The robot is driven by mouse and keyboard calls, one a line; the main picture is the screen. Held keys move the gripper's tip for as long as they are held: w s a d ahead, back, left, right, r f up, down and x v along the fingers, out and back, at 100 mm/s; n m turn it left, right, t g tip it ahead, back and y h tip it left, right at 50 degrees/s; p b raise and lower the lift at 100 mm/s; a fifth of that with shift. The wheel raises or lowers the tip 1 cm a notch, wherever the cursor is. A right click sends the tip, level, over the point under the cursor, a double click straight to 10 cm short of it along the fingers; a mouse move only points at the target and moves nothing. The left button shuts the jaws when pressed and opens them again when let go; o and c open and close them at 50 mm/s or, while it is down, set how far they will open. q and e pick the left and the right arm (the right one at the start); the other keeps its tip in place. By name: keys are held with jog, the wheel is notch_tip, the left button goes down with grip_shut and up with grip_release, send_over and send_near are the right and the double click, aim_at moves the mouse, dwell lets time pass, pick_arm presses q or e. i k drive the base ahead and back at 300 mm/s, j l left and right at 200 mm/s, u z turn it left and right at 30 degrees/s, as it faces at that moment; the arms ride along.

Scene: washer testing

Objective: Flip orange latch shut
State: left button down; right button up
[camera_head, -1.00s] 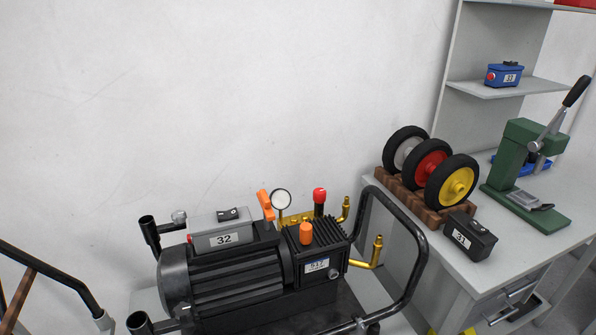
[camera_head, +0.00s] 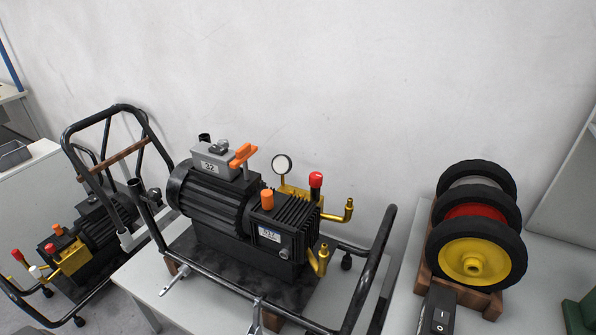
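The orange latch (camera_head: 243,154) is a small lever at the right end of the grey box marked 32 (camera_head: 213,160), on top of the black pump motor (camera_head: 217,195). It looks tilted, its upper end toward the upper right; I cannot tell whether it is shut. An orange cap (camera_head: 267,199) stands on the pump's ribbed block, with a round gauge (camera_head: 282,164) and a red knob (camera_head: 316,180) behind it. Neither of my grippers shows in this view.
The pump sits in a black tube frame (camera_head: 367,270) on a light table. A second pump cart (camera_head: 92,230) stands at left. Several wheels (camera_head: 475,262) on a wooden rack and a black box (camera_head: 437,311) are at right. A plain wall is behind.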

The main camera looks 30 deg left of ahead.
aim_at(243, 154)
jog(key=l+u, duration=0.15)
jog(key=l, duration=1.15)
